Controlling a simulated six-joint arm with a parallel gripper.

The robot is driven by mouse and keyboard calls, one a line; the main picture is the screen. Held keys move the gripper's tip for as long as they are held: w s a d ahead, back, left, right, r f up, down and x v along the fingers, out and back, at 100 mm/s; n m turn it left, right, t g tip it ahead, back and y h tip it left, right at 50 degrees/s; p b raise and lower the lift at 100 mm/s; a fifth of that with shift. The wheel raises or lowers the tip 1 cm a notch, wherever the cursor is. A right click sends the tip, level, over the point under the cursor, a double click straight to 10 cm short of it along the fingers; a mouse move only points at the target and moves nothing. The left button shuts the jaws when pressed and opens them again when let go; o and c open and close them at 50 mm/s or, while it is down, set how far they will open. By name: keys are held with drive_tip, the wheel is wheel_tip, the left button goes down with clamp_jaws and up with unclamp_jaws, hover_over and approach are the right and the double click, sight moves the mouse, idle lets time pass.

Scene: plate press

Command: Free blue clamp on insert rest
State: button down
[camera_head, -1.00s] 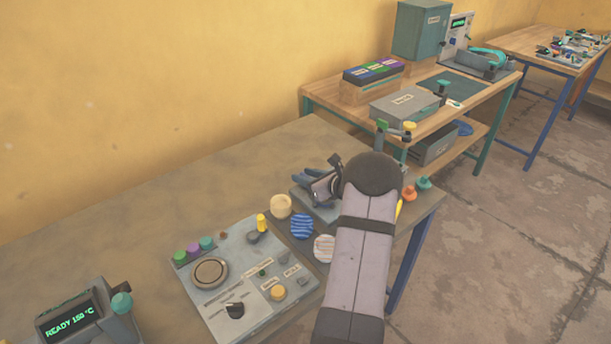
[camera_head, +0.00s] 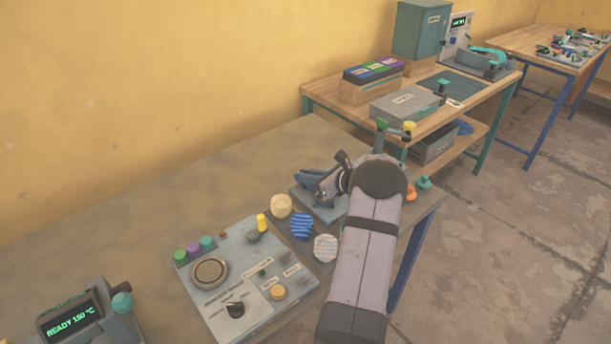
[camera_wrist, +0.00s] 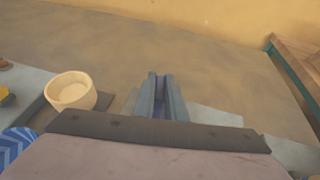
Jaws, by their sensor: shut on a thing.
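My gripper (camera_head: 308,179) is low over the grey insert rest (camera_head: 326,213) near the right end of the near table. Its two blue-grey fingers show side by side in the wrist view (camera_wrist: 161,94), close together. A narrow bluish part, which I take to be the blue clamp (camera_wrist: 159,111), shows between them. The clamp is mostly hidden by the fingers and wrist, so its position on the rest cannot be told. Pale edges of the rest show to the right of the fingers in the wrist view (camera_wrist: 216,116).
A control panel (camera_head: 225,300) lies further left. Orange and teal knobs (camera_head: 424,183) are on the right.

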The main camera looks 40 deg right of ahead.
drive_tip(key=shift+f+n+g+y+b, duration=0.15)
drive_tip(key=shift+n+g+y+b, duration=0.25)
drive_tip(key=shift+n+y, duration=0.75)
drive_tip(key=shift+n+y+b, duration=0.35)
drive_tip(key=shift+y, duration=0.1)
drive_tip(key=shift+n+g+y+b, duration=0.4)
drive_tip(key=shift+n+y+b, duration=0.05)
drive_tip(key=shift+n+y, duration=0.05)
drive_tip(key=c, duration=1.8)
unclamp_jaws()
drive_tip(key=shift+s+r, duration=0.1)
drive_tip(key=shift+r, duration=0.1)
drive_tip(key=shift+b+v, duration=0.65)
drive_tip(key=shift+v, duration=2.95)
drive_tip(key=shift+o, duration=0.6)
